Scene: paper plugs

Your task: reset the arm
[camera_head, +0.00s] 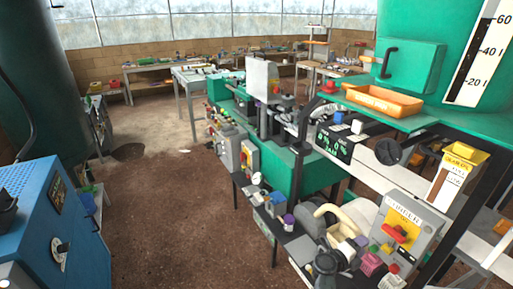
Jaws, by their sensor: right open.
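My right arm seems to be the cream and grey linkage low in the right half of the head view, over a cluttered dark bench (292,240). My right gripper (327,264) appears as a small dark shape at the bottom edge and is open, with nothing visible in it. Its fingertips are hard to make out among the items around it. My left gripper is not in view.
A grey panel with a yellow plate and red handle (398,232) stands close on the right. An orange tray (382,99) lies on the green shelf above. A blue cabinet (45,225) stands at left. The brown floor (170,215) between is clear.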

